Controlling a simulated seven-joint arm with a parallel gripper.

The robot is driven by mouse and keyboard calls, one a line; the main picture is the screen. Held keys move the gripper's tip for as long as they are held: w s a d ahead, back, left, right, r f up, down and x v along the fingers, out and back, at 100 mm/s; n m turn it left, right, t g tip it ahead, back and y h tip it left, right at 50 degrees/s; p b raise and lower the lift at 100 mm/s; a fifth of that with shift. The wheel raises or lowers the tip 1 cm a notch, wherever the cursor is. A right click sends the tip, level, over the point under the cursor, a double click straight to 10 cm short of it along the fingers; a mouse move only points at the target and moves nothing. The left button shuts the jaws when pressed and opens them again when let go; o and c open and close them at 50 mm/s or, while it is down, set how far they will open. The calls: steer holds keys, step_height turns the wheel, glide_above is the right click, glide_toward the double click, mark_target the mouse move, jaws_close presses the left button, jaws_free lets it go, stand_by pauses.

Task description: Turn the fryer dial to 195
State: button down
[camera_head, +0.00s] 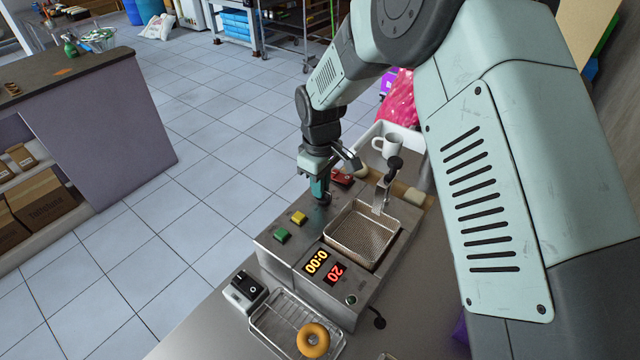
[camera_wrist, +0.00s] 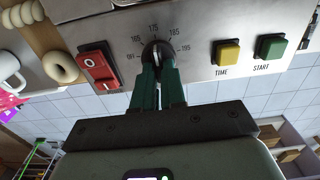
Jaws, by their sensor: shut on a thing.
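The fryer (camera_head: 278,262) is a steel box with a wire basket (camera_head: 366,235) in its well. Its dial (camera_wrist: 157,48) is a small dark round knob with a pale mark, seen in the wrist view on the front panel. A numbered arc around it includes 175, 185 and, at the right end, 195. My gripper (camera_wrist: 157,66), with green fingers, is shut on the dial from the front. The fingers hide part of the knob, and its exact setting is hard to read. In the head view my gripper (camera_head: 321,196) is at the panel and hides the dial.
A red switch (camera_wrist: 98,67) sits left of the dial; yellow TIME (camera_wrist: 227,53) and green START (camera_wrist: 271,47) buttons sit right. A rack (camera_head: 262,318) with a doughnut (camera_head: 313,340) and a white mug (camera_head: 389,145) stand nearby.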

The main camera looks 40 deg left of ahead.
steer(key=m, duration=0.3)
steer(key=shift+w+m, duration=0.1)
steer(key=shift+m, duration=0.3)
steer(key=m, duration=0.4)
steer(key=shift+w+d+m, duration=0.1)
steer(key=shift+w+m, duration=0.05)
steer(key=shift+m, duration=0.15)
steer(key=m, duration=0.4)
steer(key=shift+w+d, duration=0.1)
steer(key=shift+d+m, duration=0.1)
steer(key=shift+m, duration=1.6)
steer(key=c, duration=1.2)
jaws_free()
steer(key=shift+r, duration=0.15)
